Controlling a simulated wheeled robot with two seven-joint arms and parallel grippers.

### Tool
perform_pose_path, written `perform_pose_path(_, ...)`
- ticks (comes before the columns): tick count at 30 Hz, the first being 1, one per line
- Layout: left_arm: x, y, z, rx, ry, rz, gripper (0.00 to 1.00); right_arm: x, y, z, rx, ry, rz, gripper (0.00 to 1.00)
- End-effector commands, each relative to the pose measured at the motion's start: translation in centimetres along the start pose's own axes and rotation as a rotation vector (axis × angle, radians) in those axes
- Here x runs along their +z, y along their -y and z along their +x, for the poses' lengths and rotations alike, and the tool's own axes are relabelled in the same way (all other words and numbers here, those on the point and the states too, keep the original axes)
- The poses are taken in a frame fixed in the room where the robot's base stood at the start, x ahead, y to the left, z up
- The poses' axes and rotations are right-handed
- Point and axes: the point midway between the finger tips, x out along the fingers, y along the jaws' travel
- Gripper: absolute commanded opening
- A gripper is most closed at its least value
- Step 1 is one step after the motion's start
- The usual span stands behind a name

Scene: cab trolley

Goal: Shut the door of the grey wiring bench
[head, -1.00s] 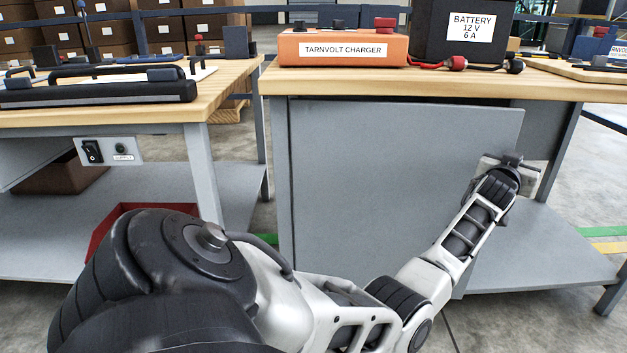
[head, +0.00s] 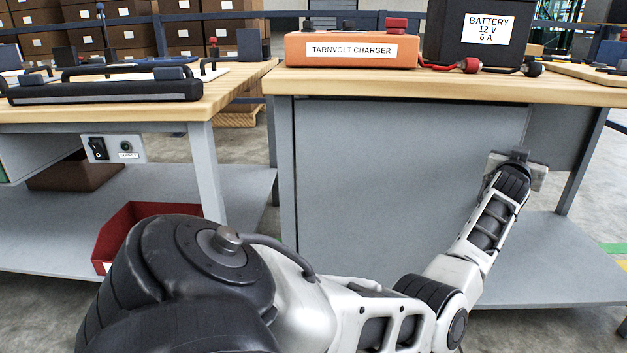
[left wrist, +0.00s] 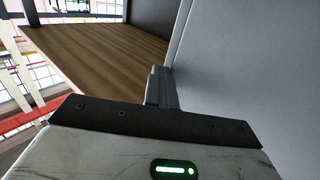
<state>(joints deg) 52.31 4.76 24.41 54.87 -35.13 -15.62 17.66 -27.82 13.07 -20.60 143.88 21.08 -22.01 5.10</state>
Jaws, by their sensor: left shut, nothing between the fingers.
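The grey wiring bench (head: 286,185) has a wooden top and a large flat grey door (head: 400,170) below it, upright along its left side. The door stands out from the bench; its right edge ends near my left gripper. My left gripper (head: 518,156) is shut and empty at that right edge, below the bench top. In the left wrist view, the closed fingers (left wrist: 160,88) are beside the grey door panel (left wrist: 250,70); I cannot tell whether they touch it. My arm hides the door's lower right part. My right gripper is not in view.
An orange charger (head: 350,50) and a black battery (head: 470,35) stand on the bench top. A second bench (head: 208,160) is at the left, with a red bin (head: 130,225) low beside my arm. A grey lower shelf (head: 560,270) extends at right.

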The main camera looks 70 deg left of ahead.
Motion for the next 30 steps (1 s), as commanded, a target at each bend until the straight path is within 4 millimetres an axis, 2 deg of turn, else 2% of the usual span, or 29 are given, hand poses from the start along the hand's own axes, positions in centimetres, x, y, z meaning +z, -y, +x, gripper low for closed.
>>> perform_pose_path(1,-0.1,0.7,0.1,-0.011,-0.002,0.002,0.0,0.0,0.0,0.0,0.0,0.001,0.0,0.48)
perform_pose_path(5,-0.2,0.8,0.1,-0.012,-0.002,0.002,0.0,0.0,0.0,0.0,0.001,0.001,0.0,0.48)
perform_pose_path(11,-0.2,0.0,-0.6,-0.01,-0.001,0.002,0.0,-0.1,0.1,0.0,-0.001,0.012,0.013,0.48)
perform_pose_path(14,-0.1,-1.3,-1.8,-0.007,0.001,0.0,0.0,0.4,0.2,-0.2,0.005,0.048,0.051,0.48)
perform_pose_path(19,-0.2,-3.9,-4.9,-0.003,0.003,-0.001,0.0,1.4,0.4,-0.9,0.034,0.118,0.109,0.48)
perform_pose_path(24,-0.1,-6.3,-8.0,0.0,0.003,-0.001,0.0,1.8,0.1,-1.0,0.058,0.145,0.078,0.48)
perform_pose_path(30,0.0,-8.1,-10.3,0.001,0.002,0.0,0.0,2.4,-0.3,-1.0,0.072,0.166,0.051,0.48)
